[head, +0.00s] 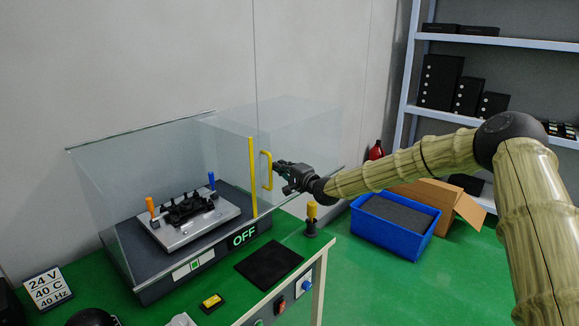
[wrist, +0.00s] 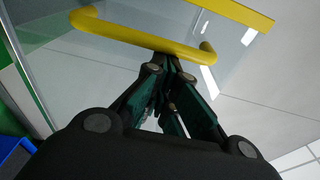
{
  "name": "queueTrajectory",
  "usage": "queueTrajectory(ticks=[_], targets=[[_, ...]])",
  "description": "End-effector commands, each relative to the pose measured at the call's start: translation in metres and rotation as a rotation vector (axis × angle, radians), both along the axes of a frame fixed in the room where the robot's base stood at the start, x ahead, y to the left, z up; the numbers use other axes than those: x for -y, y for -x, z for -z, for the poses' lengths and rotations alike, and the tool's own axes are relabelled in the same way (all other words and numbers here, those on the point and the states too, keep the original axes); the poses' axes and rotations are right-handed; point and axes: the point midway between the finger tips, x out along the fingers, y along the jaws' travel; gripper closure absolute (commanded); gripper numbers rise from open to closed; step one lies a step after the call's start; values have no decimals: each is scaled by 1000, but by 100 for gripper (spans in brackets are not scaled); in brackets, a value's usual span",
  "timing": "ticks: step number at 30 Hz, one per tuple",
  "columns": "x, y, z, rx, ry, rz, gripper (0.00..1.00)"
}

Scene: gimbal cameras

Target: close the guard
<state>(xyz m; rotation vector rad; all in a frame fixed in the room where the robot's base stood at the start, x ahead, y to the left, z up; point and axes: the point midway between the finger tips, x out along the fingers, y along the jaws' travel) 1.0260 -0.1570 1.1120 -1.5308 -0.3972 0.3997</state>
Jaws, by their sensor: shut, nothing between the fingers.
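The guard is a clear panel (head: 305,130) with a yellow edge strip (head: 252,178) and a yellow handle (head: 267,170), on a clear enclosure. The panel reaches to the right beyond the machine base. Inside the enclosure, a metal fixture (head: 165,233) with an orange and a blue knob sits on a dark base. My gripper (head: 277,166) is shut and empty, just right of the handle. In the wrist view the shut fingertips (wrist: 172,62) are at the yellow handle (wrist: 140,38), not around it; I cannot tell whether they touch it.
A green "OFF" display (head: 243,236) is on the machine's front. A black mat (head: 269,264), a yellow-topped post (head: 311,219) and a small yellow box (head: 211,301) stand in front. A blue bin (head: 428,250) and an open cardboard box (head: 468,211) are at the right.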

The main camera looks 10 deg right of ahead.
Motion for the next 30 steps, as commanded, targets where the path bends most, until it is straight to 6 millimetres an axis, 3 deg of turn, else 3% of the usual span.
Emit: queueTrajectory(ticks=[1, 30], targets=[[-16, 11, 3, -1, -2, -7, 100], [-288, 219, 3, 0, 1, -6, 100]])
